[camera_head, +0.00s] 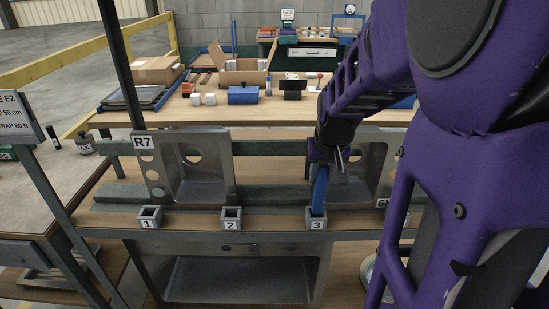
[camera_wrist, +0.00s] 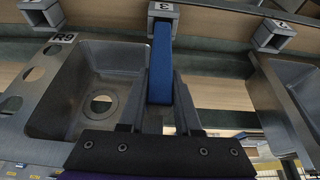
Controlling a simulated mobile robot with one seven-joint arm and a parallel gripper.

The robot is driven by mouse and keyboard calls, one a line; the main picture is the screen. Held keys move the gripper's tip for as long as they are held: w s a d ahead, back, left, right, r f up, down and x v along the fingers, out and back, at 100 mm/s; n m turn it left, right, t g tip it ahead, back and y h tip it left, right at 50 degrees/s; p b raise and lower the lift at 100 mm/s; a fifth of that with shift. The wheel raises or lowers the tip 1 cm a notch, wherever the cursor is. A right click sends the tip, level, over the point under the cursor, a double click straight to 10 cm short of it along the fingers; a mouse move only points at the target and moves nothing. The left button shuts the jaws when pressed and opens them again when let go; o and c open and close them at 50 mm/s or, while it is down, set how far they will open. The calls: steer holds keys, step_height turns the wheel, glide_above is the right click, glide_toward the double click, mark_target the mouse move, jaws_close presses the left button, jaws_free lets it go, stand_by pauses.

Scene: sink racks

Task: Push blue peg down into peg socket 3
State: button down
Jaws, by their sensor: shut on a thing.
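The blue peg (camera_head: 319,190) stands roughly upright over peg socket 3 (camera_head: 316,223), a small grey square block on the rack's front rail. The peg's lower end meets the socket mouth; how deep it sits inside cannot be told. My gripper (camera_head: 333,158) is shut on the upper part of the peg. In the wrist view, the blue peg (camera_wrist: 161,60) runs between the two dark fingers of my gripper (camera_wrist: 159,85) toward the grey socket (camera_wrist: 163,12) marked 3 at the top. The peg's gripped end is partly hidden by the fingers in the head view.
Sockets 1 (camera_head: 150,217) and 2 (camera_head: 231,218) stand to the left on the same rail and look empty. A steel sink labelled R7 (camera_head: 205,170) stands behind them, and another sink (camera_head: 375,165) is behind my arm. A rack post (camera_head: 123,65) rises at left.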

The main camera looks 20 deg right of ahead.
mark_target(320, 189)
steer(key=shift+f+b, duration=1.3)
steer(key=shift+f, duration=0.8)
steer(key=shift+f, duration=0.2)
steer(key=c, duration=0.6)
jaws_free()
steer(key=shift+r, duration=0.1)
